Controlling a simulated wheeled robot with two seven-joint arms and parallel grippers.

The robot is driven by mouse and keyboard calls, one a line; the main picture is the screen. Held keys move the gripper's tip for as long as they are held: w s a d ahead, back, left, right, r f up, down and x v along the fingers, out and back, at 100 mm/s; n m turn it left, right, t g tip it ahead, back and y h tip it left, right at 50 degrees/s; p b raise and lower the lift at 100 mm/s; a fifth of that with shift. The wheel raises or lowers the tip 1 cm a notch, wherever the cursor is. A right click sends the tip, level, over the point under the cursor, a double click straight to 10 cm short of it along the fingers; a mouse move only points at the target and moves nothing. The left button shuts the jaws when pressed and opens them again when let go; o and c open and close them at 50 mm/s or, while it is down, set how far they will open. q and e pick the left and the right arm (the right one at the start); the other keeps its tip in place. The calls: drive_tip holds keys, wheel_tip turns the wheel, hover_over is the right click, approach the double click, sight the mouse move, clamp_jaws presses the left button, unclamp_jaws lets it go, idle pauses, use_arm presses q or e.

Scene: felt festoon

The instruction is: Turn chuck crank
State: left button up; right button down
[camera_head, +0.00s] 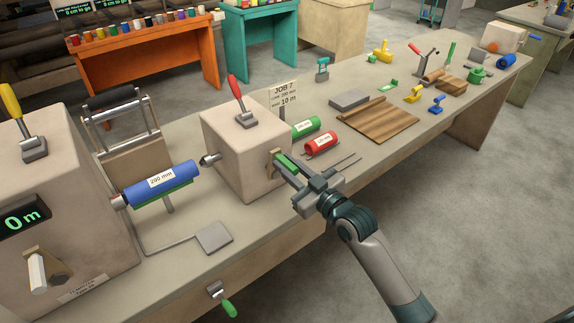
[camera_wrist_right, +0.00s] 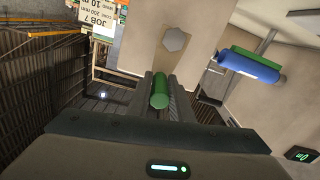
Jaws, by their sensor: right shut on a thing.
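The chuck crank has a green handle (camera_head: 286,163) on the side of a beige box (camera_head: 235,150) with a red lever on top. My right gripper (camera_head: 293,172) is shut on the green handle. In the right wrist view the handle (camera_wrist_right: 160,90) lies between the two fingers, below a hexagonal hub (camera_wrist_right: 176,40) on the box face. A blue cylinder (camera_head: 160,184) marked 200 mm sits between this box and the larger box at left. The left gripper is not in view.
Green (camera_head: 306,127) and red (camera_head: 322,143) cylinders and thin rods lie just right of the box. A "JOB 7" card (camera_head: 283,95) stands behind it. A wooden board (camera_head: 378,119) and small tools are farther right. Another green-handled crank (camera_head: 228,307) hangs at the table's front.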

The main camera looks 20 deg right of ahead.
drive_tip(key=shift+d, duration=0.1)
drive_tip(key=shift+w+d+m+p, duration=0.15)
drive_tip(key=shift+d+m+p, duration=0.35)
drive_tip(key=shift+m, duration=0.5)
drive_tip(key=shift+w+d+f+m+p, duration=0.2)
drive_tip(key=shift+d+f+m, duration=0.3)
drive_tip(key=shift+m, duration=0.85)
drive_tip(key=shift+w+d+f+m+p, duration=0.3)
drive_tip(key=shift+d+m, duration=0.3)
drive_tip(key=shift+m, duration=0.8)
drive_tip(key=shift+w+d+f+m+p, duration=0.15)
drive_tip(key=shift+d+f+m, duration=0.35)
drive_tip(key=shift+m, duration=0.85)
drive_tip(key=c, duration=1.6)
unclamp_jaws()
drive_tip(key=shift+d, duration=0.15)
